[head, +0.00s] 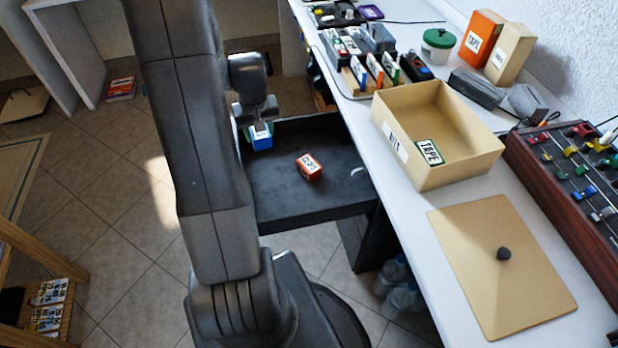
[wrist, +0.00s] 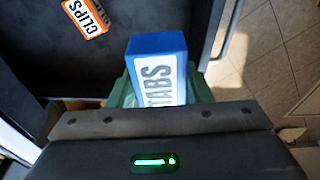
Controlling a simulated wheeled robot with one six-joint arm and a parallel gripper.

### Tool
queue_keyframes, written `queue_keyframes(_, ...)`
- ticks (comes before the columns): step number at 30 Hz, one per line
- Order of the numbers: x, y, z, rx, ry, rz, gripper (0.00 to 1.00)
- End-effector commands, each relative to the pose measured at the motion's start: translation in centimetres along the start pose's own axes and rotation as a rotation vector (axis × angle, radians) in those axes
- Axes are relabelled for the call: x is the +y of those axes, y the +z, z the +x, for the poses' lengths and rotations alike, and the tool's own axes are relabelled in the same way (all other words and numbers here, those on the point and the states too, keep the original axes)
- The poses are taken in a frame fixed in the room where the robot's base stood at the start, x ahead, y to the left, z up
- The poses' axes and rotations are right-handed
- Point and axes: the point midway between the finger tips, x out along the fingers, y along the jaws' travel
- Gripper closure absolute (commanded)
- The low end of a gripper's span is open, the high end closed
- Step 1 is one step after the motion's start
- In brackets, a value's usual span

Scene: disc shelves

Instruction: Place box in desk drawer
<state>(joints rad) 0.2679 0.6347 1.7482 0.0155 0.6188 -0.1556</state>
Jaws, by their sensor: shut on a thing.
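A blue box with a white label reading TABS (wrist: 158,62) is held in my gripper (wrist: 160,92), with green finger surfaces on both sides of it. In the head view the blue box (head: 262,138) hangs below my gripper (head: 257,122), at the far left part of the open dark desk drawer (head: 285,205). I cannot tell whether the box touches the drawer floor. An orange-red box (head: 309,167) lies inside the drawer near its middle; its label reads CLIPS in the wrist view (wrist: 86,16).
The white desk (head: 400,235) carries an open tan bin (head: 455,168) holding a TAPE box, a tan lid (head: 503,265), and a row of small boxes behind. Bottles (head: 393,275) stand under the desk. Bare drawer floor surrounds the orange-red box.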

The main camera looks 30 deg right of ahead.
Motion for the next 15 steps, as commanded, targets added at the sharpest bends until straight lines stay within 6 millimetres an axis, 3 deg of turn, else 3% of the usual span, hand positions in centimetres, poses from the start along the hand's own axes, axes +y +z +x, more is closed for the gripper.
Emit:
queue_keyframes(3,4.2,1.9,0.1,0.004,0.005,0.035,0.78)
queue_keyframes(9,9.9,5.8,-1.0,0.006,0.008,0.075,0.78)
queue_keyframes(15,13.7,9.4,-2.0,0.009,0.008,0.102,0.78)
